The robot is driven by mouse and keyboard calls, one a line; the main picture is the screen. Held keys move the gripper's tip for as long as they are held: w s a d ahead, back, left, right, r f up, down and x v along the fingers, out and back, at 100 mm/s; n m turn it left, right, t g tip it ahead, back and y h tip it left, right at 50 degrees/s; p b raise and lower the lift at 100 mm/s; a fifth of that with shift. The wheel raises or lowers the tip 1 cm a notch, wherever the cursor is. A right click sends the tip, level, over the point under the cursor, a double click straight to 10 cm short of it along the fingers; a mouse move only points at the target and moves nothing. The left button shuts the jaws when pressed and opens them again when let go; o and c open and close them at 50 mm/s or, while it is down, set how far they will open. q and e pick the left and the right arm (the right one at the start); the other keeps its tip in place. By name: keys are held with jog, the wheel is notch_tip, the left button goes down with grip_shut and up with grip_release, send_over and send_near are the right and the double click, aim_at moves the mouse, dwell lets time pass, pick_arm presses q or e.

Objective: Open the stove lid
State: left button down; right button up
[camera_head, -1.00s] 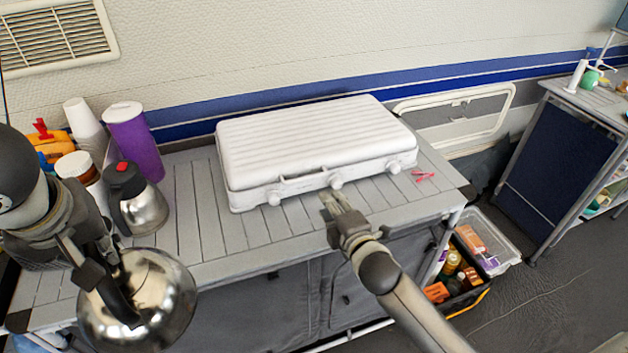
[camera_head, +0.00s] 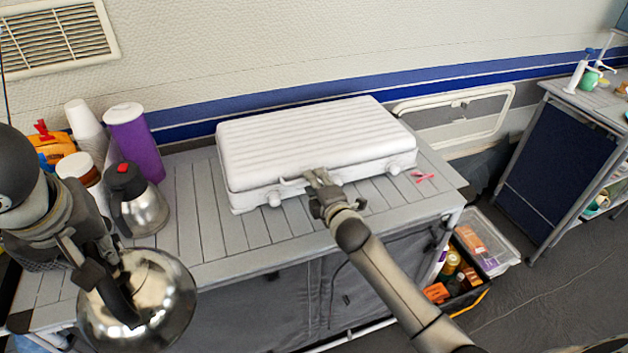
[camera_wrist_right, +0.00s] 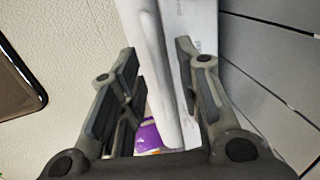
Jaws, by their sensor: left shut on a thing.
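The white stove (camera_head: 310,140) sits on the slatted table with its ribbed lid closed. A handle (camera_head: 290,182) and knobs are on its front side. My right gripper (camera_head: 318,178) is at the right part of that handle. In the right wrist view its fingers (camera_wrist_right: 160,85) stand apart, with a white bar (camera_wrist_right: 152,60) of the stove between them. I cannot tell whether they touch it. My left gripper (camera_head: 98,275) is shut on the dark handle of a shiny metal kettle (camera_head: 155,300), held at the table's front left.
A steel pot with black top (camera_head: 140,208), a purple cup (camera_head: 130,140), white cups (camera_head: 85,120) and an orange container (camera_head: 52,150) crowd the table's left end. A small pink item (camera_head: 423,177) lies right of the stove. Bare slats (camera_head: 200,220) lie in front.

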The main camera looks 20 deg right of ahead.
jog(key=shift+x, duration=0.75)
grip_shut()
